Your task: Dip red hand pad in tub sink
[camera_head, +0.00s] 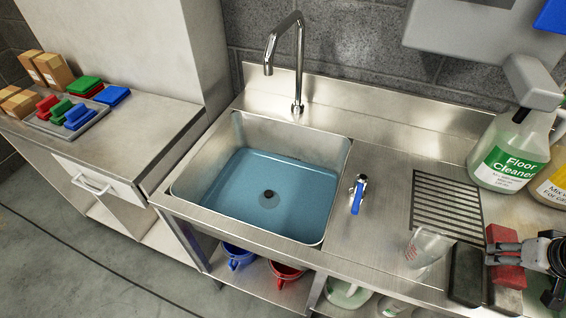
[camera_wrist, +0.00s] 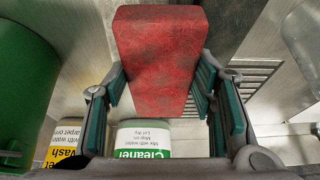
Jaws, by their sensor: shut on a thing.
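The red hand pad (camera_head: 507,262) is at the lower right of the head view, held between the fingers of my gripper (camera_head: 518,250). In the wrist view the red pad (camera_wrist: 158,60) fills the middle, with a finger of my gripper (camera_wrist: 163,100) pressed on each side. The tub sink (camera_head: 262,185) is left of my gripper in the head view, well apart from the pad. It holds blue-tinted water (camera_head: 270,195) over a dark drain.
A Floor Cleaner jug (camera_head: 510,150) stands behind my gripper. A clear measuring cup (camera_head: 427,247) and a dark block (camera_head: 466,275) are left of the pad. A faucet (camera_head: 290,55) rises behind the sink. A blue-handled valve (camera_head: 357,194) is right of it. Several pads lie on the left counter (camera_head: 130,130).

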